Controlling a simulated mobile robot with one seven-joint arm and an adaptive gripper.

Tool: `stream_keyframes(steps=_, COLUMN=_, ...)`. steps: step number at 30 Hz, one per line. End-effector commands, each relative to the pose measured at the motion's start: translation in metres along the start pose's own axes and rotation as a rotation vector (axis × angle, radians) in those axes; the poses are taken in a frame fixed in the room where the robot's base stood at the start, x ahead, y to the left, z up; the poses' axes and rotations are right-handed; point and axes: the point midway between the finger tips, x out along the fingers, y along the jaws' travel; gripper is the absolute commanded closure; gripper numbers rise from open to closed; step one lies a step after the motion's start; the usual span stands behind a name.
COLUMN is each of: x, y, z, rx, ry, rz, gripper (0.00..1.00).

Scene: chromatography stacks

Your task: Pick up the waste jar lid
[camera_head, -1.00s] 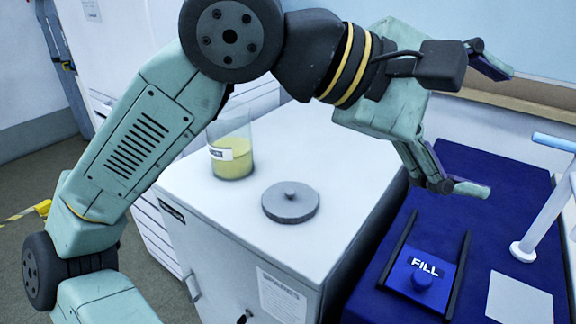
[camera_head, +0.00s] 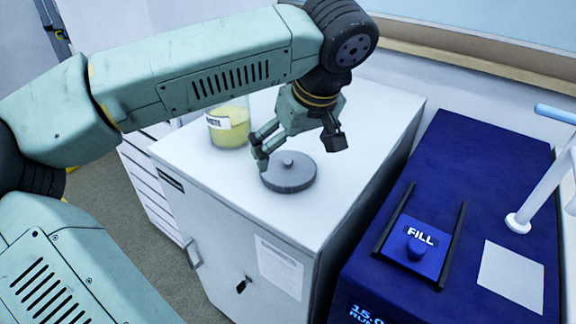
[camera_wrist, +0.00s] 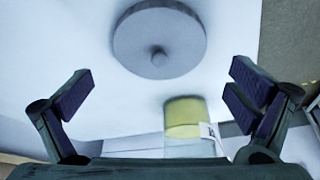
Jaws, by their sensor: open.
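The waste jar lid (camera_head: 289,174) is a grey disc with a small round knob, lying flat on the white cabinet top. In the wrist view the lid (camera_wrist: 160,40) lies beyond my fingertips, with its knob near the middle of the width. My gripper (camera_head: 298,150) is open, empty and above the lid, apart from it. In the wrist view my gripper (camera_wrist: 165,88) has its fingers spread wide to either side. The waste jar (camera_head: 229,126), clear with yellow liquid and a label, stands left of the lid; its top is partly hidden by my arm. It also shows in the wrist view (camera_wrist: 184,118).
The white cabinet (camera_head: 240,222) has free room on its top right of the lid. A blue machine (camera_head: 480,180) with a FILL plate (camera_head: 417,241) stands to the right, across a narrow gap. A white post (camera_head: 540,195) rises on it.

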Motion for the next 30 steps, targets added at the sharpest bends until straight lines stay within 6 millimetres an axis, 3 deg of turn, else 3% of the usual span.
stream_keyframes(steps=9, x=0.042, y=0.000, z=0.002, rx=0.001, ry=-0.003, rz=0.002, gripper=0.00)
stream_keyframes(steps=18, x=0.049, y=0.001, z=0.002, rx=0.000, ry=-0.001, rz=0.003, gripper=0.00)
stream_keyframes(steps=30, x=0.049, y=0.000, z=0.002, rx=0.000, ry=-0.001, rz=0.003, gripper=0.26)
